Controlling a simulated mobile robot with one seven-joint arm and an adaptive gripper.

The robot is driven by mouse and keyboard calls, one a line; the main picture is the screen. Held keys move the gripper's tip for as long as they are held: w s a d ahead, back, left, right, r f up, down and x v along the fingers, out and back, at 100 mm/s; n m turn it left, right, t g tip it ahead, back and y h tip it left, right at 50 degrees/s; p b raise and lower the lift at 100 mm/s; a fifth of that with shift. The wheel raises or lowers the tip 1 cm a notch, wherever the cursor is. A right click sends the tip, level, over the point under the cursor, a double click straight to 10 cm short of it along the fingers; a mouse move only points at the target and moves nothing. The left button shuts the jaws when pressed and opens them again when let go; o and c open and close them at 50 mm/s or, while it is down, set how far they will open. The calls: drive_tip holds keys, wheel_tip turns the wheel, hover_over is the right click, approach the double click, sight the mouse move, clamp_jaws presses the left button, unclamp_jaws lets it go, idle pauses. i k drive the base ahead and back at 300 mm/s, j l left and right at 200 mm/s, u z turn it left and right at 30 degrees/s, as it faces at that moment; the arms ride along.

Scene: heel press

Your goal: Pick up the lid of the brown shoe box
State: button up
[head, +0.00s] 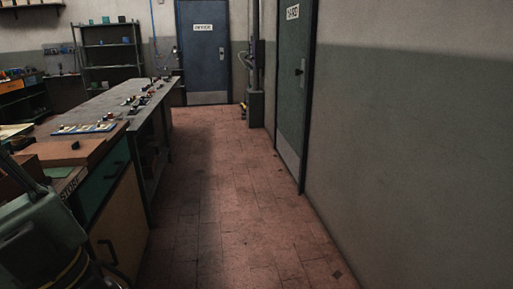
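A flat brown piece (70,152) with a small dark spot on it lies on the near end of the long bench at the left. It may be the shoe box or its lid; I cannot tell which. A darker brown box-like thing (14,180) shows at the left edge, partly hidden and cut off by the frame. My gripper is not in view.
The bench (158,118) runs away along the left, with a tray of small parts (86,128) on it. A grey-green body (40,232) fills the lower left corner. The tiled floor (215,190) is clear between bench and right wall. Doors (203,60) (292,85) are closed.

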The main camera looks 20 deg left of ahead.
sight(81, 152)
drive_tip(key=i+u, duration=0.7)
drive_tip(key=i+l+u, duration=0.5)
drive_tip(key=i+u, duration=0.3)
drive_tip(key=i+l+u, duration=0.25)
drive_tip(key=u, duration=0.2)
drive_tip(key=i+l+u, duration=0.25)
drive_tip(key=l+u, duration=0.25)
drive_tip(key=i+l+u, duration=0.15)
drive_tip(key=l+u, duration=0.35)
drive_tip(key=i+l+u, duration=0.15)
drive_tip(key=i+l, duration=0.15)
drive_tip(key=l, duration=0.15)
drive_tip(key=i+l+u, duration=0.15)
drive_tip(key=i+l, duration=0.15)
drive_tip(key=l, duration=0.15)
